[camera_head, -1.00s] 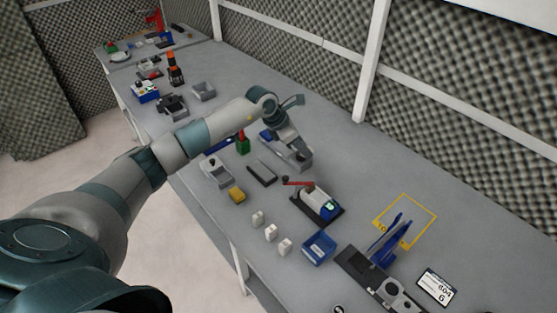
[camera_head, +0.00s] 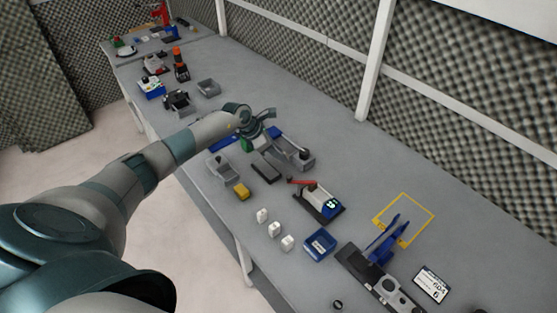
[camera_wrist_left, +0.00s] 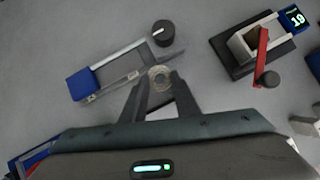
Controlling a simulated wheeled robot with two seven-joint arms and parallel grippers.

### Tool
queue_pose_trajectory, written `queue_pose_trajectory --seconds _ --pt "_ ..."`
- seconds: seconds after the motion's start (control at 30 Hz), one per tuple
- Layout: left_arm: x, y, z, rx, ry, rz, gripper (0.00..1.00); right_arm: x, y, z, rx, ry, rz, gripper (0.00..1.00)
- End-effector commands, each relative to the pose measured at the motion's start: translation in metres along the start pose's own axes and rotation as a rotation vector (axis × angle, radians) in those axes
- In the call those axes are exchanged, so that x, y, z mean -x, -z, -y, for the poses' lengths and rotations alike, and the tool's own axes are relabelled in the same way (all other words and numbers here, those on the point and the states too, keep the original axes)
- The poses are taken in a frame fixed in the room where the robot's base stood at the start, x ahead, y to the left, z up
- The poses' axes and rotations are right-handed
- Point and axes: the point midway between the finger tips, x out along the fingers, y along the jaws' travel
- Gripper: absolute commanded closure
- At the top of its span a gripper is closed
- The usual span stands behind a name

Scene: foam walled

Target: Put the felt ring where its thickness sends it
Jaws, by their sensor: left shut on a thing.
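In the left wrist view my left gripper (camera_wrist_left: 159,82) is shut on a small pale ring (camera_wrist_left: 158,73), which I take to be the felt ring, held at the fingertips. In the head view my left gripper (camera_head: 260,128) is over the bench; the ring is hidden there. Beyond the ring in the wrist view is a grey frame with a blue end block (camera_wrist_left: 81,85) and a dark knob (camera_wrist_left: 162,33). A gauge-like device with a red lever (camera_wrist_left: 262,55) and a lit display (camera_wrist_left: 296,17) reading 19 stands at the upper right. My right gripper is out of view.
Several white blocks, including one (camera_head: 274,230), stand near the front edge by a blue bin (camera_head: 309,250). A yellow outlined square (camera_head: 433,215) lies right. The bench behind the gauge is clear.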

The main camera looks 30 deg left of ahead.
Motion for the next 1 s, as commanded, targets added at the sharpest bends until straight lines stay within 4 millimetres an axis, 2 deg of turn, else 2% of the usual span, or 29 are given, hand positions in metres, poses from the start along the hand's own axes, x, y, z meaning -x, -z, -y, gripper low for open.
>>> queue_pose_trajectory --seconds 0.2,0.4,0.83,0.87,0.9,0.93,1.0 --pt "-0.015 0.01 0.002 0.005 0.003 -0.002 0.97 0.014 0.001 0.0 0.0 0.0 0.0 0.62" --pt "-0.031 0.019 0.002 0.003 0.002 0.0 0.97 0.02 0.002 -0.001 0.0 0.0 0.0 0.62" --pt "-0.035 0.023 0.001 0.0 0.0 0.0 0.97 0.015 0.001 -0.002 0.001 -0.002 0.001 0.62" --pt "-0.035 0.022 0.001 0.0 0.0 0.0 0.68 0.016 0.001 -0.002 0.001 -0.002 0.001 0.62" --pt "-0.034 0.022 0.001 0.0 0.0 0.0 0.58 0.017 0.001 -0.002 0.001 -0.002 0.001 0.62" --pt "-0.034 0.022 0.001 0.001 0.0 0.0 0.53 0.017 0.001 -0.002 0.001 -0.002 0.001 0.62" --pt "-0.034 0.022 0.001 0.001 0.0 0.0 0.53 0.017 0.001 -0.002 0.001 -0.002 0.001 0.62"
